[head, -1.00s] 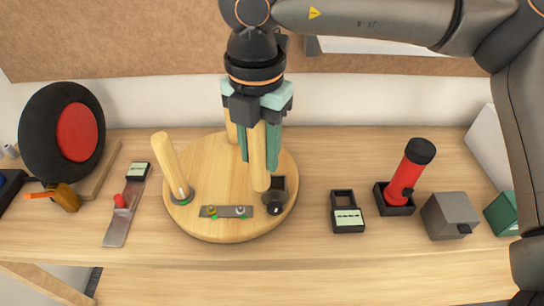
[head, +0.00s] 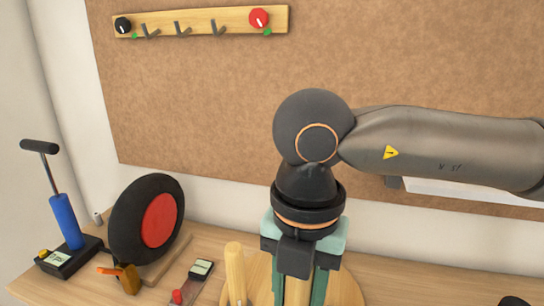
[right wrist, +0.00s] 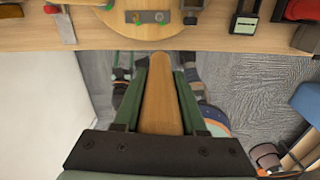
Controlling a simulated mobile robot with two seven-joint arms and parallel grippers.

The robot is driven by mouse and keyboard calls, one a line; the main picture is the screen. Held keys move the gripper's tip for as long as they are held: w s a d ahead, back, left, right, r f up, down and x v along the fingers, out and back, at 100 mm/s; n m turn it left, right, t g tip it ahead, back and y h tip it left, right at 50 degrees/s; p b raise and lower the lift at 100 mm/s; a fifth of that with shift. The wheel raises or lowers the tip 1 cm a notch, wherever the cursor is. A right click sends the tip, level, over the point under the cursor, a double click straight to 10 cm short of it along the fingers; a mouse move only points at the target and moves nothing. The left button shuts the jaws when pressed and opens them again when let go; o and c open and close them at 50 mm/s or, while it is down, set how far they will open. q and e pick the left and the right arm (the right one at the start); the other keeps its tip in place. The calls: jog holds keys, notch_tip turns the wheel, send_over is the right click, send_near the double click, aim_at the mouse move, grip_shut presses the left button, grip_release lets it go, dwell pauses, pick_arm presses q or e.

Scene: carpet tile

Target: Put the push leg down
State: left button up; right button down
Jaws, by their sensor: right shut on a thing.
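My right gripper (head: 298,290) comes down from above over the bench. It is shut on a pale wooden leg (head: 297,292), whose lower part is cut off by the frame. In the right wrist view the leg (right wrist: 161,105) lies between the two green fingers, and its far end points at the edge of the round wooden seat (right wrist: 120,18). Whether it touches the seat, I cannot tell. The seat also shows at the bottom of the head view (head: 347,292). Another wooden leg (head: 236,272) stands upright left of the gripper. My left gripper is not in view.
On the bench to the left are a black wheel with a red hub (head: 160,220), a blue hand pump (head: 67,222) and a small orange-handled tool (head: 126,276). A wooden hook rail (head: 200,22) hangs on the brown wall board. Bench right of the arm is mostly out of frame.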

pick_arm(q)
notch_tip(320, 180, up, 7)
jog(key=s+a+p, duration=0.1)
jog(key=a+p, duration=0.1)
jog(key=p, duration=0.6)
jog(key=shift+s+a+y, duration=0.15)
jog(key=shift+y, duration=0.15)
pick_arm(e)
jog(key=w+d+f+m, duration=0.1)
jog(key=d+f+m, duration=0.3)
jog(key=m, duration=1.2)
jog(key=w+d+f+m, duration=0.2)
jog(key=d+f+m, duration=0.2)
jog(key=d+m, duration=0.8)
jog(key=m, duration=0.3)
jog(key=shift+w+d+f+m, duration=0.15)
jog(key=shift+w+d+m, duration=0.1)
jog(key=shift+m, duration=0.15)
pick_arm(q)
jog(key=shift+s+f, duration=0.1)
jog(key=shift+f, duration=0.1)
